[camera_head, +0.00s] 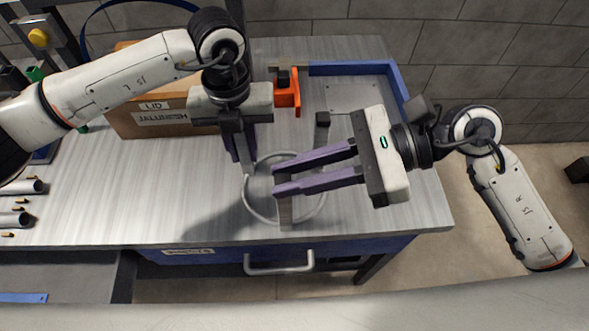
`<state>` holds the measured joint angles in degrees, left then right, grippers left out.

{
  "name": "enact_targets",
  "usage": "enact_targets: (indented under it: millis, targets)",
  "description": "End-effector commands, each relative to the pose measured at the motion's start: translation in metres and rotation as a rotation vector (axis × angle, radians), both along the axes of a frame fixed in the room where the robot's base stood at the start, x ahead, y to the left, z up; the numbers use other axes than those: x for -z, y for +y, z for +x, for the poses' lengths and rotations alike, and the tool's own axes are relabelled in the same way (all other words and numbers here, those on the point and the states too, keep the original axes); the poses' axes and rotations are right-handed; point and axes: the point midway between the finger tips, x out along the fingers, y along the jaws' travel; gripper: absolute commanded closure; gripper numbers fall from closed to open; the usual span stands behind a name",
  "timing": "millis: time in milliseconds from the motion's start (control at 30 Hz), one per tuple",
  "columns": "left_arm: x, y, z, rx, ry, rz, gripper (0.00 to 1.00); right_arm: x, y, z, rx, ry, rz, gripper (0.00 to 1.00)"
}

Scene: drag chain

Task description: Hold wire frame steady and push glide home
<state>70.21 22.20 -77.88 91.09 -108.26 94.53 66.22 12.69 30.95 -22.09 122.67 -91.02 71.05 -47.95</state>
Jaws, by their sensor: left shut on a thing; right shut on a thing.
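The wire frame (252,208) is a pale ring-shaped piece over the front middle of the bench. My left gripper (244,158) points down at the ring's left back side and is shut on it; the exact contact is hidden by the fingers. My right gripper (276,179) reaches in from the right with long purple fingers over the ring. It is shut on a small grey upright block (285,208), probably the glide, at the ring's front. How far the block sits on the wire cannot be told. A darker grey post (322,128) stands behind the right fingers.
The metal bench (150,205) is clear at left front. An orange fixture (287,95) and a blue rail (350,68) are at the back. A drawer handle (278,268) juts below the front edge.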

Motion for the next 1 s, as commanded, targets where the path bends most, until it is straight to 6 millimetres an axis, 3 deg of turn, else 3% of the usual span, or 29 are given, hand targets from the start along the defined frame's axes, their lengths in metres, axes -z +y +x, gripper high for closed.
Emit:
enact_targets:
  millis: [767, 800, 900, 1000]
  targets:
    - [-0.001, -0.001, 0.000, 0.001, -0.001, -0.004, 1.00, 0.018, -0.001, -0.001, 0.000, 0.007, -0.013, 1.00]
    - [-0.001, -0.001, 0.000, 0.001, -0.001, -0.004, 1.00, 0.018, -0.001, -0.001, -0.001, 0.008, -0.014, 0.77]
    - [-0.001, -0.002, 0.000, 0.001, -0.001, -0.004, 1.00, 0.019, -0.001, -0.002, -0.002, 0.010, -0.017, 0.60]
    - [-0.001, -0.001, 0.000, 0.000, -0.001, -0.004, 1.00, 0.018, -0.001, -0.001, -0.002, 0.008, -0.014, 0.60]
